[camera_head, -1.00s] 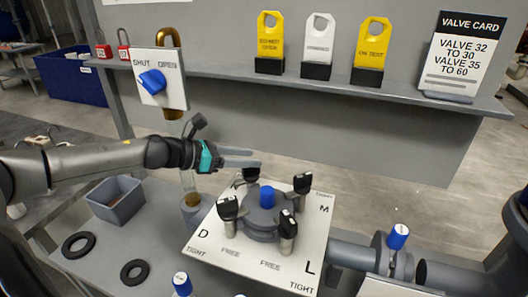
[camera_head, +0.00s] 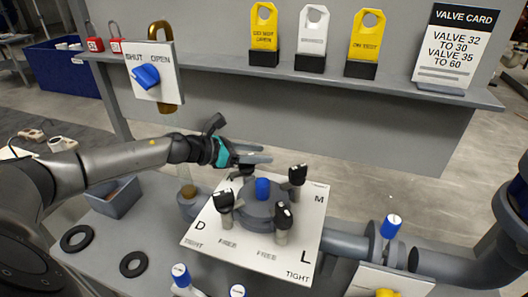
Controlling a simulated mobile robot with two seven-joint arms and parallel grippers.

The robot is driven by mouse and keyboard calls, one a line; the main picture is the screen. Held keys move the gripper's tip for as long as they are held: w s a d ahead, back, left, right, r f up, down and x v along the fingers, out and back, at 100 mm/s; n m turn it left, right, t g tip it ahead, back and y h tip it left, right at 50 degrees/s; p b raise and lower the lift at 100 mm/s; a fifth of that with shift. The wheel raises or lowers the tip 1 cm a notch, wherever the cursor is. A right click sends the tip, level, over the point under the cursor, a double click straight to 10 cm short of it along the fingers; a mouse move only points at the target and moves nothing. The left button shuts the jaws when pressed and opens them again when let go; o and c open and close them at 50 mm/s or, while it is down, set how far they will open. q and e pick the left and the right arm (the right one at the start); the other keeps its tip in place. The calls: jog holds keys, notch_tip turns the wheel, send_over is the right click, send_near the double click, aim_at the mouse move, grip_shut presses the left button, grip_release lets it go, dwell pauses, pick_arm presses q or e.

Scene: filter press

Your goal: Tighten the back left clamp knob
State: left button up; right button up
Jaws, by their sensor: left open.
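The filter press (camera_head: 258,212) is a round grey body with a blue cap on a white plate (camera_head: 208,240) lettered D, L, M, TIGHT and FREE. Black clamp knobs stand around it: front left (camera_head: 224,200), front right (camera_head: 283,215) and back right (camera_head: 297,175). The back left clamp knob (camera_head: 243,170) is mostly hidden under my left gripper (camera_head: 268,154). That gripper comes in from the left, with its fingers just above this knob. The fingers are apart, and I cannot tell whether they touch it. My right gripper is not in view.
A shelf (camera_head: 215,65) behind holds yellow and white tags and a valve card (camera_head: 455,48). A SHUT/OPEN sign with a blue knob (camera_head: 146,76) hangs left. A grey bin (camera_head: 115,200) and black rings (camera_head: 133,264) lie left. Pipework is right.

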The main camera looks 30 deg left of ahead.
pick_arm(q)
jog(key=shift+x, duration=1)
grip_shut()
